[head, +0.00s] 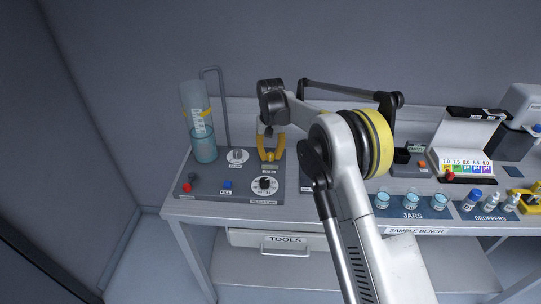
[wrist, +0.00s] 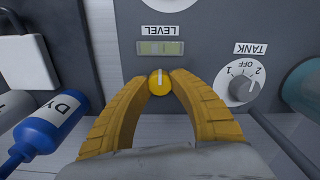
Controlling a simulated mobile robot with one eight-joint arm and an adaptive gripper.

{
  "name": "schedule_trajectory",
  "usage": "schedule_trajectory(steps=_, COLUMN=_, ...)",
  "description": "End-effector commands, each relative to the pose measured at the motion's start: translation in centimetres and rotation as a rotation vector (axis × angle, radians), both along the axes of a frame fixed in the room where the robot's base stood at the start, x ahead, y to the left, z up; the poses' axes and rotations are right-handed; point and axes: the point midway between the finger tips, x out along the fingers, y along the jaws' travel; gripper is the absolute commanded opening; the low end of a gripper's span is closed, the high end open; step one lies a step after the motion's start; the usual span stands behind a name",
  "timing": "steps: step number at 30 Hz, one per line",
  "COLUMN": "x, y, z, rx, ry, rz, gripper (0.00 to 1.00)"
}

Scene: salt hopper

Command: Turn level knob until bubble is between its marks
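The level knob (wrist: 159,83) is a small round yellow knob with a pale line that stands nearly upright in the wrist view. My gripper (wrist: 160,82) has its two yellow fingertips at the left and right sides of the knob and appears shut on it. The level window (wrist: 160,47) is a small greenish vial with dark marks, above the knob beside an upside-down LEVEL label. The bubble's exact place between the marks is too small to tell. In the head view my gripper (head: 269,156) points down at the grey panel (head: 210,190) and hides the knob.
The TANK knob (wrist: 243,82) is right of my fingers in the wrist view; a blue dye bottle (wrist: 48,128) is at left. Jars (head: 411,201) stand right.

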Motion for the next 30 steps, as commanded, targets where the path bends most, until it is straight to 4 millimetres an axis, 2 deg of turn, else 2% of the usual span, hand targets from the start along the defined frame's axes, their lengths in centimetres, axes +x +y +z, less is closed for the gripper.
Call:
schedule_trajectory(steps=5, x=0.01, y=0.01, z=0.03, rx=0.0, ry=0.0, rz=-0.016, gripper=0.0)
schedule_trajectory(steps=13, x=0.01, y=-0.01, z=0.07, rx=0.0, ry=-0.001, rz=-0.217, gripper=0.0)
schedule_trajectory(steps=21, x=0.02, y=-0.01, z=0.04, rx=0.0, ry=-0.001, rz=-0.228, gripper=0.0)
schedule_trajectory(steps=22, x=0.02, y=-0.01, z=0.04, rx=0.0, ry=-0.001, rz=-0.228, gripper=0.31)
schedule_trajectory(steps=24, x=0.02, y=-0.01, z=0.04, rx=0.0, ry=-0.001, rz=-0.228, gripper=0.5)
schedule_trajectory(steps=30, x=0.01, y=-0.01, z=0.03, rx=0.0, ry=-0.001, rz=-0.227, gripper=0.5)
